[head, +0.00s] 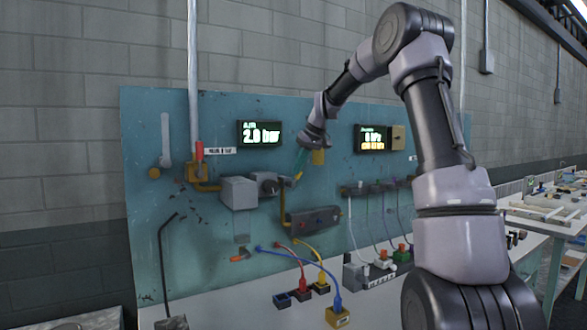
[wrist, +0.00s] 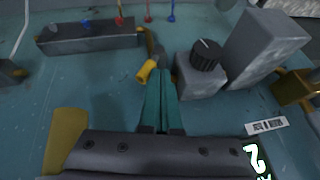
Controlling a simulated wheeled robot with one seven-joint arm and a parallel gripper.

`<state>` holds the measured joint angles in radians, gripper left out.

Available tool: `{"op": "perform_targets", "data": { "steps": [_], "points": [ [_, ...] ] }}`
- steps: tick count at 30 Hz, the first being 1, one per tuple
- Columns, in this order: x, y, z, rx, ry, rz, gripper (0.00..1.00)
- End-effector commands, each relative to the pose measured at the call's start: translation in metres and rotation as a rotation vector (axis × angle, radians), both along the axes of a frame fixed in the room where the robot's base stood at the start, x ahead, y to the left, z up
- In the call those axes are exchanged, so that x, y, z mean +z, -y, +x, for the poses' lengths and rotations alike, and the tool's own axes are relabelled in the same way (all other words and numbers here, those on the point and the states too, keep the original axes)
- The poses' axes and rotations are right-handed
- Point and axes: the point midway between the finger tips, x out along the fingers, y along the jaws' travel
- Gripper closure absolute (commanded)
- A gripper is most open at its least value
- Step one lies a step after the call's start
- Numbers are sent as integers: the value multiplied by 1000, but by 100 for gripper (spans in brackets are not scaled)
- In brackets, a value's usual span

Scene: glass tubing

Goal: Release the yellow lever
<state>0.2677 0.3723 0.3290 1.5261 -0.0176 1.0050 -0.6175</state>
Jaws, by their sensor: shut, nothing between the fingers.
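A short yellow lever (wrist: 147,72) sits by the brass pipe on the teal panel, beside the grey regulator block, in the wrist view. In the head view my gripper and the fittings around it make the lever hard to pick out. My gripper (wrist: 163,78) has its two teal fingers together and empty. Its tips are right beside the lever, between it and the regulator with the black knob (wrist: 206,55). I cannot tell whether they touch the lever. In the head view my gripper (head: 298,178) reaches down in front of the panel.
The regulator's grey box (head: 239,193) and the dark manifold (head: 315,222) stick out close to my gripper. A pressure display (head: 260,133) reads 2.0 bar. Coloured hoses (head: 325,268) hang low over the bench. A red-handled valve (head: 199,150) is at the left.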

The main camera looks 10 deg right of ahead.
Motion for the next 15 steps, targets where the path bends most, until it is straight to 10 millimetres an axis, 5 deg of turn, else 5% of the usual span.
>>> {"op": "perform_targets", "data": {
  "steps": [15],
  "points": [
    [-15, 31, 10, -4, -154, 470, 100]
  ]
}}
